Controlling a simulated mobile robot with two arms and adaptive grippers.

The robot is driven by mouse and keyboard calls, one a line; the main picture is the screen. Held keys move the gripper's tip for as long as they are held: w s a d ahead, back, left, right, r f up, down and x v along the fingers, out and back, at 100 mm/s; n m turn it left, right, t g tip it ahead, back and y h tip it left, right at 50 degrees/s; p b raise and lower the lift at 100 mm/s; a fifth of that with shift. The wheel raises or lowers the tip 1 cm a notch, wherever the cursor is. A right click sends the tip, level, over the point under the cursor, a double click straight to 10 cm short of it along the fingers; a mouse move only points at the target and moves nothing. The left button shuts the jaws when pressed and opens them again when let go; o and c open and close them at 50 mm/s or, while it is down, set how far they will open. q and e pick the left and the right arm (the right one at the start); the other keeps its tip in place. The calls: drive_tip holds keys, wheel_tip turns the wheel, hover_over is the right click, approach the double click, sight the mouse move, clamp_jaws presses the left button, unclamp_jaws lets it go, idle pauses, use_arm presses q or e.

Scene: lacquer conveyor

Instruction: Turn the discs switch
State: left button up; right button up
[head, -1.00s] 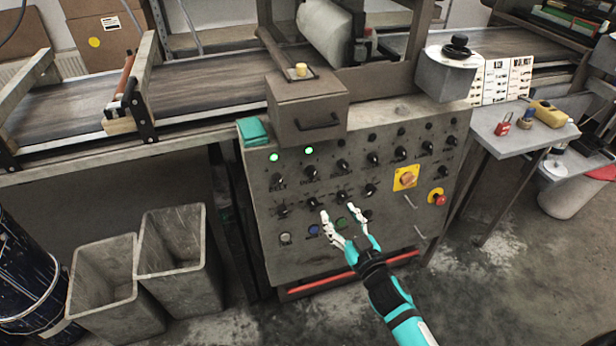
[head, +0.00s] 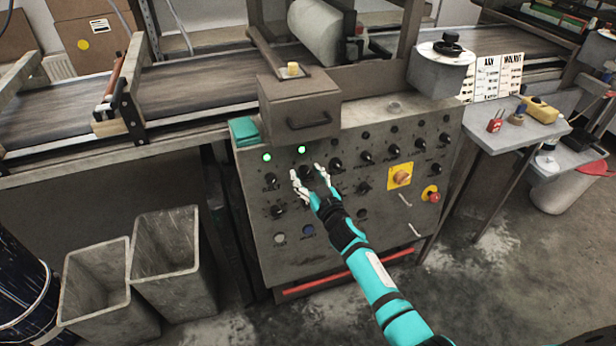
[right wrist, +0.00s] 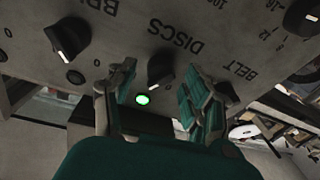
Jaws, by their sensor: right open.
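The discs switch, a black knob with a white pointer mark, shows in the right wrist view (right wrist: 161,68) beside the upside-down label DISCS. Its mark points down in that picture, toward a lit green lamp (right wrist: 142,99). My right gripper (head: 308,175) is open in front of the panel's upper left part. In the right wrist view its two fingers (right wrist: 160,98) stand on either side of the discs switch, with a gap on both sides. In the head view the fingers partly cover the switch. My left gripper is not in view.
The grey control panel (head: 365,225) carries several similar knobs close by, including the belt knob (head: 270,180). A yellow-plated orange switch (head: 400,176) and a red button (head: 433,197) sit to the right. A drawer box (head: 299,108) juts out above. Two bins stand at left.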

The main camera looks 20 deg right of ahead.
clamp_jaws()
idle(0.3)
drive_tip(key=shift+n, duration=0.3)
drive_tip(key=n+g+y+p, duration=0.1)
drive_tip(key=n+p, duration=0.2)
drive_tip(key=n, duration=0.3)
drive_tip(key=shift+r, duration=0.15)
drive_tip(key=n+p, duration=0.2)
drive_tip(key=n, duration=0.3)
drive_tip(key=shift+g, duration=0.4)
drive_tip(key=shift+n, duration=0.6)
